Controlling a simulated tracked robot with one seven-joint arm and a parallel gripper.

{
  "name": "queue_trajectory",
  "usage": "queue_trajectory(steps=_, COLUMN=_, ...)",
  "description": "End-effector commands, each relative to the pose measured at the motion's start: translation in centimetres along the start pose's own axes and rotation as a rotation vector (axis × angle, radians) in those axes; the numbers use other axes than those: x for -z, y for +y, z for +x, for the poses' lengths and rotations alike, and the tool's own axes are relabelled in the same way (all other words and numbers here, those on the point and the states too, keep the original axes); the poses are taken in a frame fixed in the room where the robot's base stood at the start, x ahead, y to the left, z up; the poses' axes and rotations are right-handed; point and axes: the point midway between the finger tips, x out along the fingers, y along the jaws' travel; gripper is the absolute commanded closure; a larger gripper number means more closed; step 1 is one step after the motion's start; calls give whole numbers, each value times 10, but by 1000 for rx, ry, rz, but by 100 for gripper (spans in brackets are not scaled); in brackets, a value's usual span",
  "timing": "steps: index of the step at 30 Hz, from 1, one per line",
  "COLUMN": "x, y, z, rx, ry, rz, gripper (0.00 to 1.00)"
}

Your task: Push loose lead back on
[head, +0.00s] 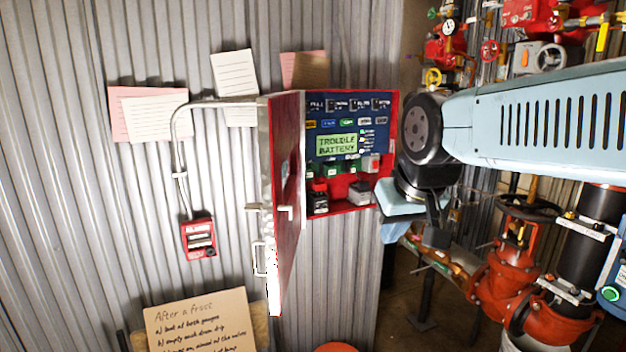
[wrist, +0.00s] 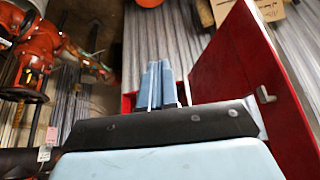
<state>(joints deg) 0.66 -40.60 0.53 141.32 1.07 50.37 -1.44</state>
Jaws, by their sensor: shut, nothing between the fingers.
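A red alarm cabinet (head: 395,110) hangs on the corrugated wall with its door (head: 285,200) swung open. Its panel display (head: 337,144) reads "TROUBLE BATTERY". A black battery (head: 318,203) and a grey battery (head: 360,193) sit at the cabinet's bottom. I cannot make out the loose lead or its end. My gripper is just right of the cabinet in the head view, partly hidden by my own wrist. In the wrist view my gripper (wrist: 159,65) has its light blue fingers together and empty, with the red cabinet behind and the open door (wrist: 235,65) to the right.
A red call box (head: 199,239) with a conduit is left of the door. Paper notes (head: 155,117) and a cardboard sign (head: 200,318) are on the left. Red valves and pipes (head: 510,275) crowd the right side. The space before the cabinet's opening looks clear.

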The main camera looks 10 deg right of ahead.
Motion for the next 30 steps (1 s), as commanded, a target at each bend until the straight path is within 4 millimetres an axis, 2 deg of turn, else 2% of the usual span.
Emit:
queue_trajectory(steps=8, x=94, y=-12, z=15, rx=25, ry=51, rz=-50, gripper=100)
queue_trajectory(steps=14, x=165, y=-15, z=36, rx=47, ry=99, rz=-87, gripper=100)
queue_trajectory(steps=24, x=280, y=-11, z=92, rx=84, ry=184, rz=-129, gripper=100)
queue_trajectory(steps=30, x=336, y=-3, z=130, rx=100, ry=235, rz=-141, gripper=100)
